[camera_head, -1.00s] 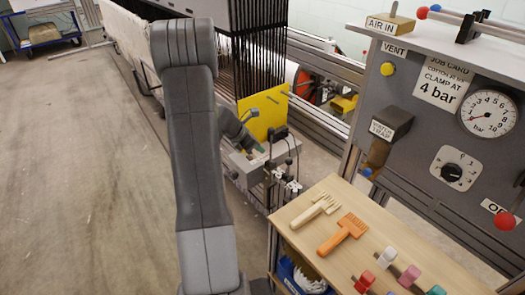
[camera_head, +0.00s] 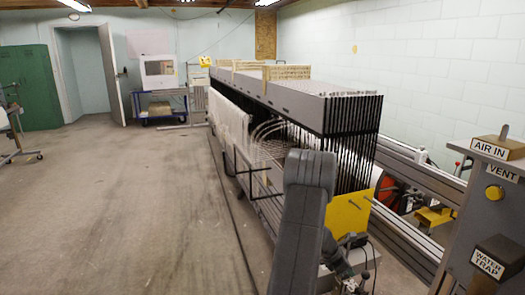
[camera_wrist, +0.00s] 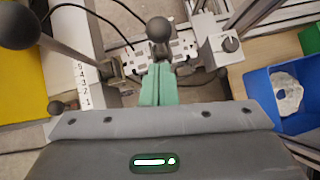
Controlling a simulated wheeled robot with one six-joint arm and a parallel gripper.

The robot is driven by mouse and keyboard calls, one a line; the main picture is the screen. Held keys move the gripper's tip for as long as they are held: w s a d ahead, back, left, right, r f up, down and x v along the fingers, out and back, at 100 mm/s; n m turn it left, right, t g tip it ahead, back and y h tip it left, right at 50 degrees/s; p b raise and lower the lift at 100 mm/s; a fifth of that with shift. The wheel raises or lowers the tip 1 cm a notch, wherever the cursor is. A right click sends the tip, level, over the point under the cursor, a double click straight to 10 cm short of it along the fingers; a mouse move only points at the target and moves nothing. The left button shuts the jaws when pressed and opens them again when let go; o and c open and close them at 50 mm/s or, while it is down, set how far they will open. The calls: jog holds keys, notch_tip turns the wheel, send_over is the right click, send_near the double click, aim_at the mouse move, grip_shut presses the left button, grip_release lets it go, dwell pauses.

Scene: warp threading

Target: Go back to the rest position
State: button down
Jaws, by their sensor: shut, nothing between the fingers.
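My gripper (camera_wrist: 157,84) shows in the wrist view as two pale green fingers pressed together, with nothing between them. It is above or near a metal fixture (camera_wrist: 185,50) with clamps and dark ball knobs (camera_wrist: 159,30); I cannot tell whether it touches. In the head view my arm rises at the lower middle in front of the loom (camera_head: 270,105), and my gripper is hidden there.
A blue bin (camera_wrist: 262,92) with a white item is at the right in the wrist view. A yellow plate (camera_head: 347,213) stands beside my arm. The air panel (camera_head: 480,235) is at the right. Open floor (camera_head: 120,200) lies to the left.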

jog(key=shift+w+d+f, duration=0.15)
jog(key=shift+d+f, duration=0.1)
jog(key=shift+d, duration=0.6)
jog(key=shift+w+d+f, duration=0.1)
jog(key=shift+d+f, duration=0.1)
jog(key=shift+d, duration=0.65)
jog(key=shift+a, duration=0.1)
